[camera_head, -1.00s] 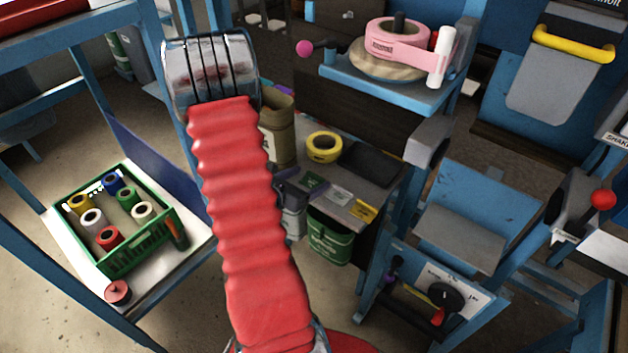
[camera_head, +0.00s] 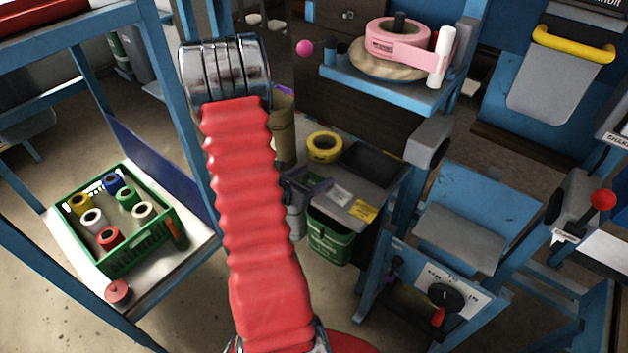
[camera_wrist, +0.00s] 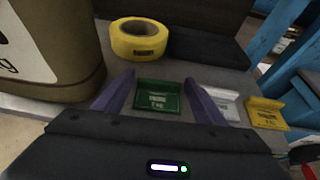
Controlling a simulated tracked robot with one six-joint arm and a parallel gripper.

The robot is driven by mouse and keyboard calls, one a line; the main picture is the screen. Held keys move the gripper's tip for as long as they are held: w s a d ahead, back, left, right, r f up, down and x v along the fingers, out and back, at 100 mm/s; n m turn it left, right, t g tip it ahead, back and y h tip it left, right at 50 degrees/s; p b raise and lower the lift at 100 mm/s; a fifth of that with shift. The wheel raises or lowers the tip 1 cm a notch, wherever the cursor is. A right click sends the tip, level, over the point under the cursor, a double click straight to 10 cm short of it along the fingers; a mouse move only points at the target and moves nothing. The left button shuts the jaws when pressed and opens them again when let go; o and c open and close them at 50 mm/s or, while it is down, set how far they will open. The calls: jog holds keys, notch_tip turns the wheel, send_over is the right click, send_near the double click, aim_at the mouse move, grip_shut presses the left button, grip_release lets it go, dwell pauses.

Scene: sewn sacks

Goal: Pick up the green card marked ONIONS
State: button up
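The green card (camera_wrist: 158,98) stands on the grey bench top in the wrist view, with a small pale label too blurred to read. My gripper (camera_wrist: 160,78) is open, with one purple finger on each side of the card in the picture. I see a gap on both sides, and the fingers do not appear to touch it. I cannot tell how far the fingertips are above the bench.
A white card (camera_wrist: 226,104) and a yellow card (camera_wrist: 266,113) stand to the right. A yellow tape roll (camera_wrist: 140,40) lies behind, next to a dark tray (camera_head: 372,162). A tan sack (camera_wrist: 55,50) stands close on the left. A green bin (camera_head: 329,238) hangs below the bench edge.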

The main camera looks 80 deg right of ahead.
aim_at(313, 182)
jog(key=c, duration=0.8)
jog(key=shift+r, duration=0.1)
jog(key=shift+r, duration=4.9)
